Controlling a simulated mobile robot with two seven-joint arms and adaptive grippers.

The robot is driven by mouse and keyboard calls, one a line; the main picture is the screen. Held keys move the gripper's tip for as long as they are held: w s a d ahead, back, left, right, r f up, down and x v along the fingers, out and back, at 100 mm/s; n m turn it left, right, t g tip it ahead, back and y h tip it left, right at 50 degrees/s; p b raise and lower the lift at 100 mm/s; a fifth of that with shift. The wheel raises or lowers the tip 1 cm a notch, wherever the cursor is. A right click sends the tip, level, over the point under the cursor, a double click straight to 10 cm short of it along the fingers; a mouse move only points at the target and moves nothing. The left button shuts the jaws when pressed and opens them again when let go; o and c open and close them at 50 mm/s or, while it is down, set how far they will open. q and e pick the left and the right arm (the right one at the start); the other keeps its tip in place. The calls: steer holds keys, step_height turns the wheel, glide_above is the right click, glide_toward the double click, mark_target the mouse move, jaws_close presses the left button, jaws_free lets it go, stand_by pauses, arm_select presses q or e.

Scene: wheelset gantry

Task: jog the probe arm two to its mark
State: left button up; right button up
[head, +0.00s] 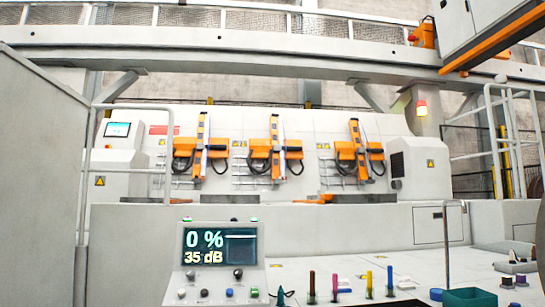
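Three orange probe arms hang on the pale gantry wall: a left one (201,145), a middle one (274,148) and a right one (357,152). Each has a grey vertical rail and looped black cables. Their numbers are not readable, so I cannot tell for certain which is arm two. I cannot make out a mark. A control panel (177,262) stands at the front, its screen (219,247) reading "0 %" and "35 dB". Knobs and coloured buttons sit below the screen. Neither of my grippers is in view.
Several coloured upright sticks, including a yellow one (369,284), stand on the white bench (420,265) right of the panel. A green tray (470,298) is at the bottom right. A grey rail post (83,190) rises at left.

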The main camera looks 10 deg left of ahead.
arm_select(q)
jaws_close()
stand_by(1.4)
